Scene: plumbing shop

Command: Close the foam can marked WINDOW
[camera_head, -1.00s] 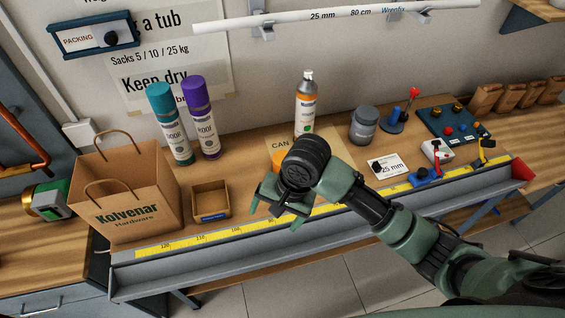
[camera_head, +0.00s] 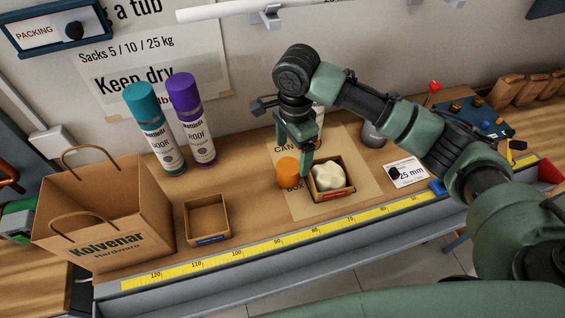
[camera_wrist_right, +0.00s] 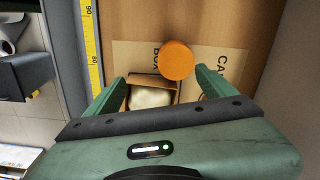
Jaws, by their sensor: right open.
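My right gripper (camera_head: 296,152) is open and empty, pointing down over the mat. In the right wrist view its fingers (camera_wrist_right: 160,77) are spread, with an orange cap (camera_wrist_right: 177,60) just beyond and between the tips. In the head view the orange cap (camera_head: 288,172) lies on the card mat (camera_head: 350,208), close to the fingertips and apart from any can. The foam can (camera_head: 319,114) is mostly hidden behind my right gripper and arm; only a sliver shows, and its label is unreadable. My left gripper is not in view.
A small box with a cream foam blob (camera_head: 330,176) stands right of the cap. An empty box (camera_head: 207,219), a paper bag (camera_head: 108,205), teal (camera_head: 155,128) and purple (camera_head: 192,118) cans stand left. A grey jar (camera_head: 373,133) is behind my arm.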

